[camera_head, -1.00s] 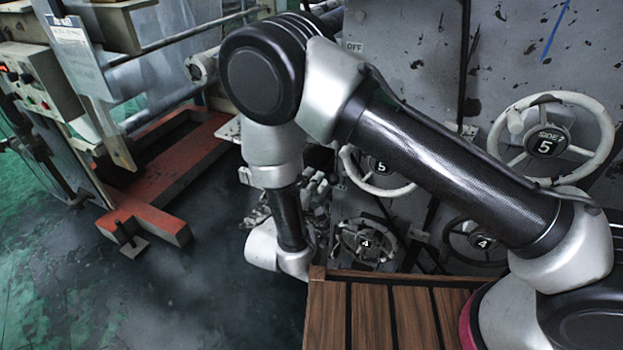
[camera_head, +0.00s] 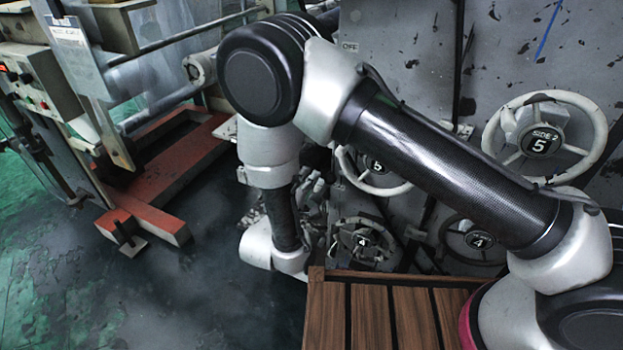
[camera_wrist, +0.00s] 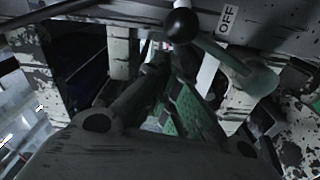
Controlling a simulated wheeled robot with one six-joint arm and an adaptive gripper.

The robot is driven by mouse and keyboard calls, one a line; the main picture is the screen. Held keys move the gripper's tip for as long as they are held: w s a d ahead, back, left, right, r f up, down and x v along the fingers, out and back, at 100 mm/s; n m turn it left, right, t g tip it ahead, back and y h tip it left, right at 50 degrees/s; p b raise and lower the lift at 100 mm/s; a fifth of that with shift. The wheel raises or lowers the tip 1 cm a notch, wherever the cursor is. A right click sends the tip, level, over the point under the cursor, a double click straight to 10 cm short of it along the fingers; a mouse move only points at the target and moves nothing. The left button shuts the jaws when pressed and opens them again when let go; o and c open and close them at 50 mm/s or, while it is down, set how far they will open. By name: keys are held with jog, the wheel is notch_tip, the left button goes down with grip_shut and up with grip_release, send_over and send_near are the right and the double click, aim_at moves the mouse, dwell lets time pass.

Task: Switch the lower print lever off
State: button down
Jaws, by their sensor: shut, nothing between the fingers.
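The print lever shows in the wrist view as a black ball knob (camera_wrist: 182,25) on a pale rod that runs down right to a greenish-grey hub. A white OFF label (camera_wrist: 228,19) is on the panel just right of the knob. My gripper (camera_wrist: 168,62) reaches up from the bottom of the wrist view, its fingers drawn together with their tips just below the knob. Whether they touch it I cannot tell. In the head view my gripper (camera_head: 312,190) is partly hidden by my arm, close to the grey machine. The lever cannot be made out there.
The machine's front carries several handwheels, such as the large one marked 5 (camera_head: 541,143) and a lower one marked 4 (camera_head: 362,238). Wooden slats (camera_head: 370,310) lie at the bottom. A red floor frame (camera_head: 165,180) stands left, with open dark floor before it.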

jog(key=a+v, duration=0.2)
jog(key=v, duration=0.8)
jog(key=shift+a+r, duration=0.3)
jog(key=shift+a, duration=0.05)
